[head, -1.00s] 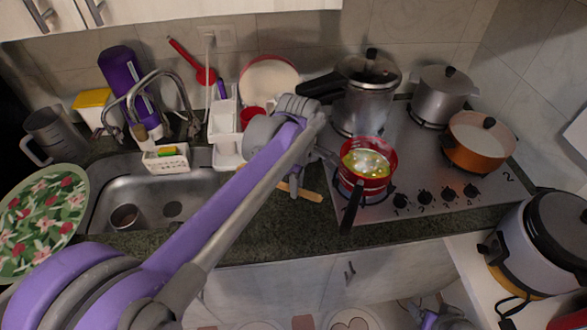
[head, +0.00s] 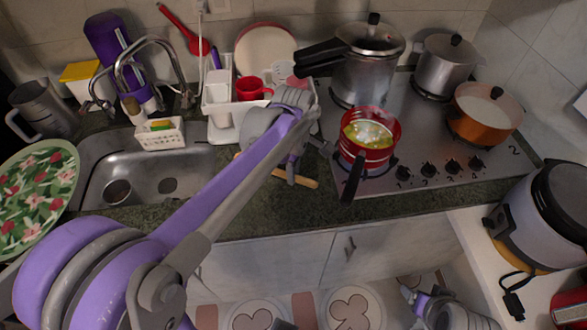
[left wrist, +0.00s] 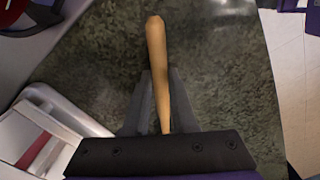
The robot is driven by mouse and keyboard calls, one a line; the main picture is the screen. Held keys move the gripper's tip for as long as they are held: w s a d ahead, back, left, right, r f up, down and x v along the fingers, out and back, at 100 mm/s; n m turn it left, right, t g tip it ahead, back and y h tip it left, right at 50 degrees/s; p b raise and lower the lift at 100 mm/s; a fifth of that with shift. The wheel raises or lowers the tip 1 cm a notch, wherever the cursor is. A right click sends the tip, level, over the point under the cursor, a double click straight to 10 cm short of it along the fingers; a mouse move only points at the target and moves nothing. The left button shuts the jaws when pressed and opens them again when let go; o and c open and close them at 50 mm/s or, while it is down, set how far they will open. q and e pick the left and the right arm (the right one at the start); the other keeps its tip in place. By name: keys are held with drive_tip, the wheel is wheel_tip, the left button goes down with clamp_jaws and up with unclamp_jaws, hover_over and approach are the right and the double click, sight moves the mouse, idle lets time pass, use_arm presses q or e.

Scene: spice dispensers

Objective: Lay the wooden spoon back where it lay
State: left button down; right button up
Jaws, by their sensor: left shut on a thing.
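The wooden spoon shows as a light brown handle (head: 307,182) beside my left gripper, over the dark counter (head: 255,220) between sink and stove. In the left wrist view the handle (left wrist: 157,55) runs between the two fingers of my left gripper (left wrist: 157,95), its rounded end pointing away from the palm. My left gripper (head: 291,174) is shut on the spoon. I cannot tell whether the spoon touches the counter. My right arm (head: 435,305) shows low at the bottom right, its jaws too small to judge.
A red pan (head: 372,157) with its black handle stands on the stove just right of the gripper. A white dish rack (head: 222,115) with a red cup (head: 252,88) is behind it. The sink (head: 150,180) lies left. The counter's front strip is bare.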

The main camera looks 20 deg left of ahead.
use_arm(q)
drive_tip(key=shift+f, duration=0.15)
drive_tip(key=c, duration=0.6)
unclamp_jaws()
drive_tip(key=shift+c, duration=0.2)
wheel_tip(320, 180, up, 11)
drive_tip(key=shift+p, duration=0.4)
drive_tip(key=shift+f, duration=0.1)
